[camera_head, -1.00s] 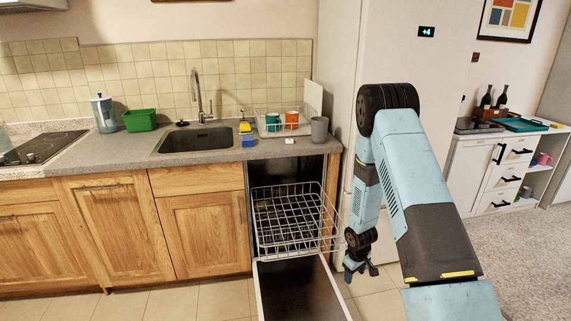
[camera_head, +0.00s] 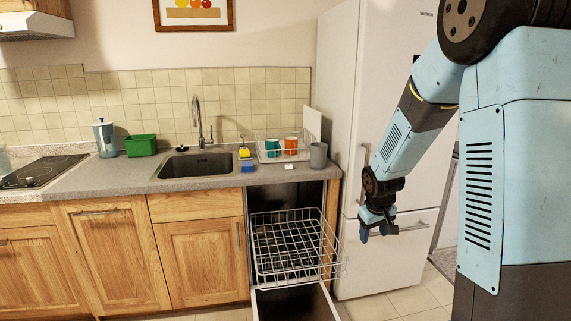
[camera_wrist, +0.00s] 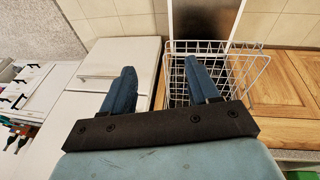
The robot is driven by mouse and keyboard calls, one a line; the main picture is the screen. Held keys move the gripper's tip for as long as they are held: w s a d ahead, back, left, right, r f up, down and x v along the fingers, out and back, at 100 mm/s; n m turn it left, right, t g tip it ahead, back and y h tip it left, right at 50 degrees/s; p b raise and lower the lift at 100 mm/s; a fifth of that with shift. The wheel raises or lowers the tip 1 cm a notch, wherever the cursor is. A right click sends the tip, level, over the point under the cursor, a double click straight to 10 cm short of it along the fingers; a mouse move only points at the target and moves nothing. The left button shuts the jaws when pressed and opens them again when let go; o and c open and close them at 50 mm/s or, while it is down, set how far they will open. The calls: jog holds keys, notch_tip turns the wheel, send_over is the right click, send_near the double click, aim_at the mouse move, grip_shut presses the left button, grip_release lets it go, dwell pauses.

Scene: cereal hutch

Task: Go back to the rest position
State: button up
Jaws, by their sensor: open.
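My gripper (camera_head: 375,233) hangs in front of the white fridge, right of the open dishwasher, with its fingers pointing down. In the wrist view my gripper (camera_wrist: 158,88) shows two dark blue fingers spread apart with nothing between them. It is open and empty. My arm comes in from the right side of the head view and is bent at the elbow.
The dishwasher door (camera_head: 295,303) is down and its wire rack (camera_head: 290,245) is pulled out, left of my gripper. The fridge (camera_head: 400,130) stands close behind. A sink (camera_head: 195,165), a green tub (camera_head: 140,146), a grey cup (camera_head: 318,155) and a dish rack (camera_head: 270,152) are on the counter.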

jog(key=s+a+r+m+t, duration=0.1)
jog(key=s+r, duration=1)
jog(key=s, duration=0.3)
jog(key=s+a+r+m+t+y, duration=0.1)
jog(key=s+r+m, duration=0.1)
jog(key=s+r, duration=0.9)
jog(key=s, duration=0.3)
jog(key=shift+a, duration=0.3)
